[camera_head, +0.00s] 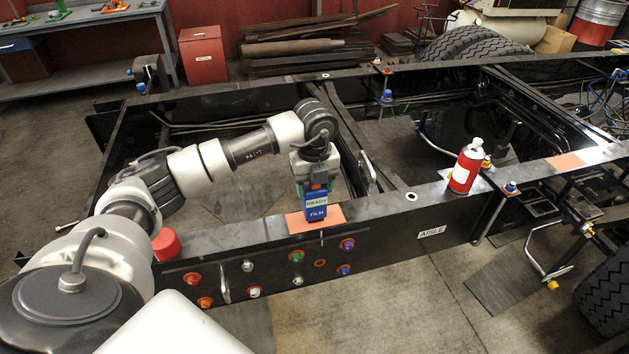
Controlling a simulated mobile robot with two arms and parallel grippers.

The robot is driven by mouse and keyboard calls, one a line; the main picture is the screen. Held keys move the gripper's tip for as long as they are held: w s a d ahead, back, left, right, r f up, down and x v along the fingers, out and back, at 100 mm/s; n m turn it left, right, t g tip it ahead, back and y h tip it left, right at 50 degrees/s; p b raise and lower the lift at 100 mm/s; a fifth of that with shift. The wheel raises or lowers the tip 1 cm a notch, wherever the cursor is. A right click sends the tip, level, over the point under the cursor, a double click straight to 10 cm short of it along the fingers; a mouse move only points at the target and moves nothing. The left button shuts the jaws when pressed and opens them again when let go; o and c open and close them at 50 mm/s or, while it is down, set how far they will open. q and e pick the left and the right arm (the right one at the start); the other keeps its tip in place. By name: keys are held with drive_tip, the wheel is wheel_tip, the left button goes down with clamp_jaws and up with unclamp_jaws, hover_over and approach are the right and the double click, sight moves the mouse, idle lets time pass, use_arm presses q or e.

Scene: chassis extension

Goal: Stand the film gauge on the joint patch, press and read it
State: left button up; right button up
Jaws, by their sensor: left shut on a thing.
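The film gauge (316,208) is a small blue block marked FILM, with a pale display reading READY. It is upright at the orange joint patch (334,215) on top of the near black frame rail. Whether its foot touches the patch I cannot tell for sure. My left gripper (317,188) is shut on the gauge from above, its fingers partly hidden by the wrist. A second orange patch (566,161) lies farther right on the rail. My right gripper is not in view.
A red spray can (466,166) stands on the rail to the right. A red cap-like object (166,244) sits at the rail's left end. Coloured fittings (297,257) stud the rail's near face. A tyre (604,290) is at the right edge.

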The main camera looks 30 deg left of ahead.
use_arm(q)
drive_tip(key=shift+f, duration=0.1)
drive_tip(key=o, duration=1.3)
drive_tip(key=shift+c, duration=0.2)
drive_tip(key=shift+r, duration=0.2)
drive_tip(key=shift+w+r+b, duration=0.1)
drive_tip(key=shift+r+b, duration=0.2)
drive_tip(key=shift+r, duration=0.1)
wheel_tip(320, 180, up, 10)
drive_tip(key=shift+f+b, duration=0.15)
drive_tip(key=shift+b, duration=1.1)
drive_tip(key=shift+r, duration=0.7)
